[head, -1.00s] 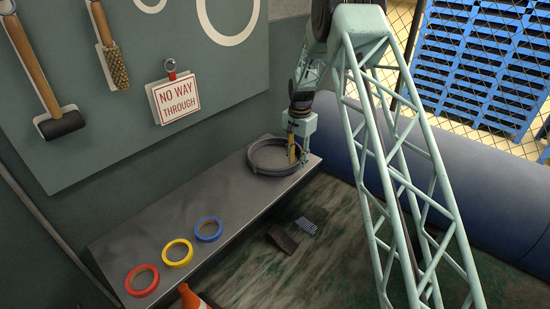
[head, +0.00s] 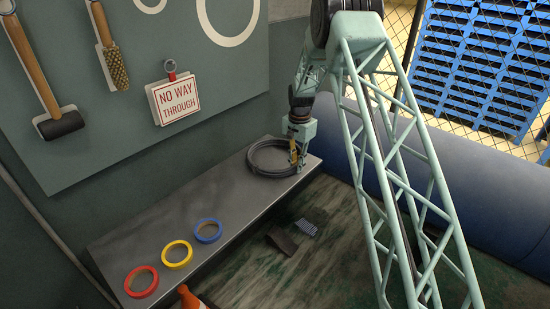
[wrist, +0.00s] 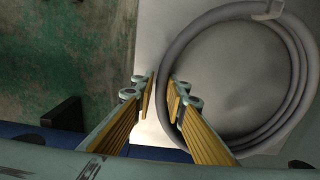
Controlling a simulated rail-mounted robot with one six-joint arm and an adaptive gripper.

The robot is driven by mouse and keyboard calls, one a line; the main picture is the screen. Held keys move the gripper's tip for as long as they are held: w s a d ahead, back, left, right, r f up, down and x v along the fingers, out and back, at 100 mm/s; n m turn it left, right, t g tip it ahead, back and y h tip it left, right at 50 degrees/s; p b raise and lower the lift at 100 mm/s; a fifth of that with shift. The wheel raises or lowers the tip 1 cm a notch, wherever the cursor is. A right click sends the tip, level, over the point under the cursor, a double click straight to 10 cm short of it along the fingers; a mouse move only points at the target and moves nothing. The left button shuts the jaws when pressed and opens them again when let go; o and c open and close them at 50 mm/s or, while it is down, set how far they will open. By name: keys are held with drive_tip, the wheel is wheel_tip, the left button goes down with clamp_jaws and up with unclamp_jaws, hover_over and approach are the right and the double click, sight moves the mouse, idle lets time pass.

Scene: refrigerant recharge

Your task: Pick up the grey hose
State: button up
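The grey hose (head: 262,171) lies coiled flat on the far end of the grey metal shelf. My gripper (head: 297,164) is at the right edge of the coil, pointing down. In the wrist view the hose (wrist: 178,48) fills the right side as a ring of several turns. The two yellow-padded fingers of my gripper (wrist: 162,92) stand a small gap apart, at the left edge of the ring. The right finger overlaps the hose in this view. I cannot tell how far the hose lies between the fingers or whether they touch it.
Red (head: 141,292), yellow (head: 165,261) and blue (head: 199,237) rings lie on the near part of the shelf (head: 160,222). A tool board with a "NO WAY THROUGH" sign (head: 178,98) is behind. A large blue pipe (head: 350,150) runs at the right.

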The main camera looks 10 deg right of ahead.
clamp_jaws()
drive_tip(key=shift+r, duration=0.1)
